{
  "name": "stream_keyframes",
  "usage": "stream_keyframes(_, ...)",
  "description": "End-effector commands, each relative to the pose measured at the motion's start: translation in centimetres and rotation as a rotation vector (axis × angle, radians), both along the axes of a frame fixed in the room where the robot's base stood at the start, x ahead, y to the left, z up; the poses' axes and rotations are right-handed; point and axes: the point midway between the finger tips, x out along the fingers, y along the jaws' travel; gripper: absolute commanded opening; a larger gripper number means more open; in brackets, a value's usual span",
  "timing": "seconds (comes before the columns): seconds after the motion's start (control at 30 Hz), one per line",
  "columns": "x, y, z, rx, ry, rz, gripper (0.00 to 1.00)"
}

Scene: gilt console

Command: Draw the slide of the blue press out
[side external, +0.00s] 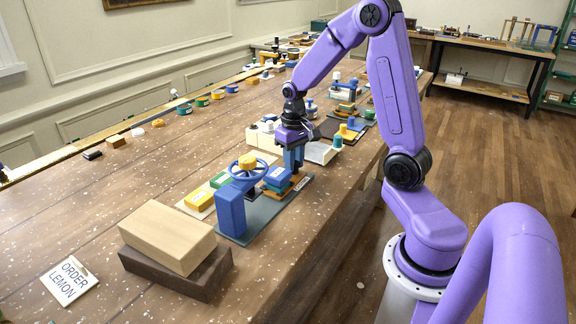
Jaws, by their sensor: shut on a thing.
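The blue press (231,212) stands upright on a grey base plate (264,212) near the table's front edge, with a blue handwheel and yellow knob on top. Its slide (297,187), a brown-orange tray, sits low on the plate, right of the press body. A blue block with a yellow mark (277,176) is at the slide, beside the wheel. My gripper (293,168) points down over the slide's right end and is shut on it. The exact grip is small and partly hidden.
A tan block on a dark one (175,272) stands at the front left, by a card reading "ORDER LEMON" (69,280). Yellow and green blocks (201,199) lie behind the press. White boxes (321,152) stand close behind my gripper. The table's left middle is mostly clear.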

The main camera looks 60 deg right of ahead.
Motion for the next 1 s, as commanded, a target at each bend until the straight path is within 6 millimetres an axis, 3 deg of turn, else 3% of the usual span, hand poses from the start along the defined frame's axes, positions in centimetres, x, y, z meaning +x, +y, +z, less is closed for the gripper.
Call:
stream_keyframes(0.23, 0.1, -0.6, 0.1, -0.007, -0.008, -0.004, 0.0)
stream_keyframes(0.27, 0.1, -0.7, 0.1, -0.008, -0.008, -0.004, 0.29)
stream_keyframes(0.33, 0.1, -0.7, 0.1, -0.008, -0.008, -0.006, 0.52)
stream_keyframes(0.73, 0.1, -0.4, 0.6, -0.006, -0.006, -0.003, 0.52)
stream_keyframes(1.0, 0.2, -0.4, 5.1, -0.006, -0.011, -0.003, 0.52)
